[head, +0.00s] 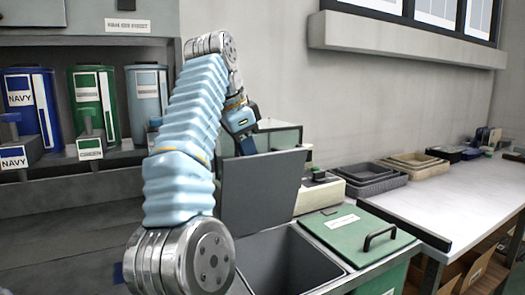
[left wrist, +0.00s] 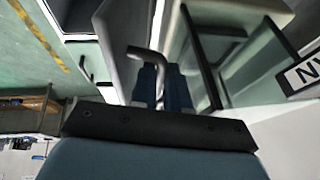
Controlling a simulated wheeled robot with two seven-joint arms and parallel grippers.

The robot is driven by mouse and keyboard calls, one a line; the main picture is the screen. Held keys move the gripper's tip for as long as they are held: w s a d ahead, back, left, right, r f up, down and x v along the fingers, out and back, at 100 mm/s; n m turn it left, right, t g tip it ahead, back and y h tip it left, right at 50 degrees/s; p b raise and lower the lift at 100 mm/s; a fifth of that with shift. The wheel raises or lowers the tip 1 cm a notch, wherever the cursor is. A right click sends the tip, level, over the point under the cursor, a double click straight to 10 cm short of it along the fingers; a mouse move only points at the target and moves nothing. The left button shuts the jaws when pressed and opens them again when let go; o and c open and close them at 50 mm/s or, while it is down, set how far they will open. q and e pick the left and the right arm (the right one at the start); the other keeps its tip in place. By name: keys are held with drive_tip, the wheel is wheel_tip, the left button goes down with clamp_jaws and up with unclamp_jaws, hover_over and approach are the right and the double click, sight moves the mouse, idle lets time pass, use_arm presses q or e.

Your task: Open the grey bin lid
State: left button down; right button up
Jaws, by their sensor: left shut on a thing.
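The grey bin lid (head: 262,192) stands raised, close to upright, at the back of the grey bin (head: 290,262). The bin's dark inside is open to view. My left arm reaches over from the left, and my left gripper (head: 244,143) is at the lid's top edge, partly hidden by the arm and lid. In the left wrist view the blue fingers of the gripper (left wrist: 163,84) are shut on the lid's bent grey handle (left wrist: 150,53). My right gripper is in neither view.
A green bin lid (head: 350,232) with a black handle lies closed just right of the grey bin. A white worktop (head: 465,190) with stacked trays (head: 372,178) runs along the wall. Blue, green and pale canisters (head: 95,103) stand on a shelf at left.

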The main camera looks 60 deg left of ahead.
use_arm(q)
drive_tip(key=shift+s+a, duration=0.2)
drive_tip(key=shift+a, duration=0.4)
drive_tip(key=c, duration=1.2)
unclamp_jaws()
drive_tip(key=shift+a+f, duration=0.1)
drive_tip(key=shift+a, duration=0.1)
drive_tip(key=shift+o, duration=0.2)
drive_tip(key=shift+w, duration=0.1)
